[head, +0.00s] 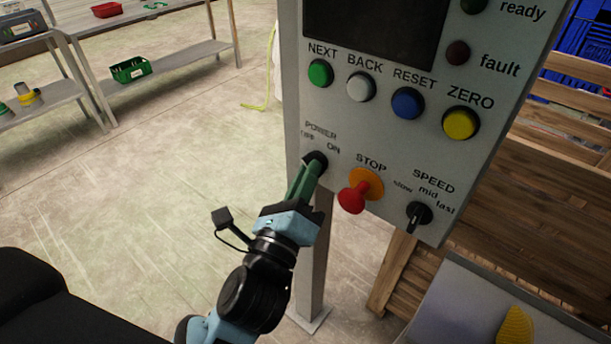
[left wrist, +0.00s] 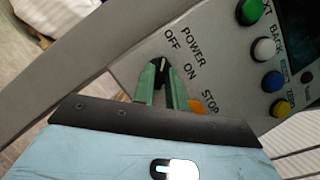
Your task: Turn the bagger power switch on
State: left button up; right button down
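The grey control panel (head: 350,115) carries the black power switch knob (head: 316,160) at its lower left, with the labels POWER, OFF and ON above it. In the left wrist view the knob (left wrist: 161,70) shows a pale pointer mark, turned roughly toward OFF. My left gripper (head: 309,175) has its green fingers at the knob. In the left wrist view its fingertips (left wrist: 161,76) are apart, one on each side of the knob, with dark space between them; contact is hard to tell. The fingers partly hide the knob. My right gripper is not in view.
The red stop button (head: 354,198) on its orange base sits close to the right of the switch. The speed knob (head: 418,216) is farther right. Green, white, blue and yellow buttons sit above. The panel's post (head: 315,265) stands below. Open floor lies left.

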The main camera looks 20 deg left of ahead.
pick_arm(q)
grip_shut()
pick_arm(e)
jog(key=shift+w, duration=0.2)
pick_arm(q)
jog(key=shift+w+a+m+g+h+p, duration=0.15)
jog(key=shift+m+g+h+p, duration=0.5)
jog(key=shift+m+h, duration=2.4)
jog(key=shift+a+m+g+h+p, duration=0.2)
jog(key=shift+m+g+h+p, duration=0.4)
jog(key=shift+m, duration=4.75)
jog(key=shift+w+a+m+g+h+p, duration=0.15)
jog(key=shift+m+g+h+p, duration=0.5)
jog(key=shift+m+h, duration=2.4)
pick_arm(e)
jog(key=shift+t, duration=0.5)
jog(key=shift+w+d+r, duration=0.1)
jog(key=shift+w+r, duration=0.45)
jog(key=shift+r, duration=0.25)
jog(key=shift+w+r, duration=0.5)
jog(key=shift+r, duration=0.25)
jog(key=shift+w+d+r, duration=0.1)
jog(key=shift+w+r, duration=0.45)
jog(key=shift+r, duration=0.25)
pick_arm(q)
jog(key=m+y, duration=0.2)
jog(key=m, duration=0.1)
jog(key=shift+s, duration=0.1)
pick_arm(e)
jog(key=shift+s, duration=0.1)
